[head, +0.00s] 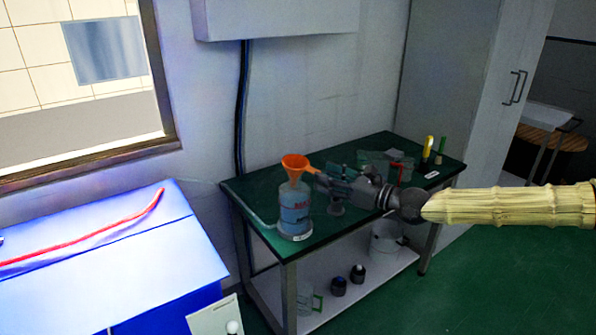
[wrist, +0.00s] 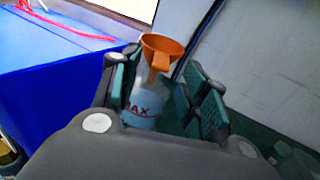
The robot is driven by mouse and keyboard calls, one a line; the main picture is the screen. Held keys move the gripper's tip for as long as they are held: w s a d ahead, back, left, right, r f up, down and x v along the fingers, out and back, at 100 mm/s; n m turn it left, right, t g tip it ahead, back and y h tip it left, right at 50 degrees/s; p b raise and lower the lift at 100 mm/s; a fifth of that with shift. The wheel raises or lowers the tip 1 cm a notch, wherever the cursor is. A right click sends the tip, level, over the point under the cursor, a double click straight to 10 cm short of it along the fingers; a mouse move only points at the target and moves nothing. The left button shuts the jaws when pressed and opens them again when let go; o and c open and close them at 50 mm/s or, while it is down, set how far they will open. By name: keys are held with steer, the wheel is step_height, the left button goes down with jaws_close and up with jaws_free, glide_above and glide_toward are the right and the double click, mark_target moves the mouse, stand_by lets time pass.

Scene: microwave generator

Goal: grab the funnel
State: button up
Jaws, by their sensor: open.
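The orange funnel (head: 295,162) stands in the top of a blue-and-white container (head: 295,208) at the left end of the green table. My gripper (head: 318,180) is just right of the funnel at about its height, with my arm reaching in from the right. In the wrist view the funnel (wrist: 162,52) shows between the two open green-padded fingers, beyond my gripper (wrist: 165,88). The fingers look apart from it, and nothing is held. The lower part of the container is hidden by my gripper body in the wrist view.
The green table (head: 262,225) holds clear containers (head: 375,162) and a yellow-handled item (head: 428,148) farther right. A blue bench (head: 150,275) with a red hose (head: 90,238) stands at left. The wall is close behind the table. A lower shelf holds dark jars (head: 339,287).

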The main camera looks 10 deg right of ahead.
steer(key=shift+x, duration=2)
steer(key=shift+r, duration=0.1)
steer(key=c, duration=1)
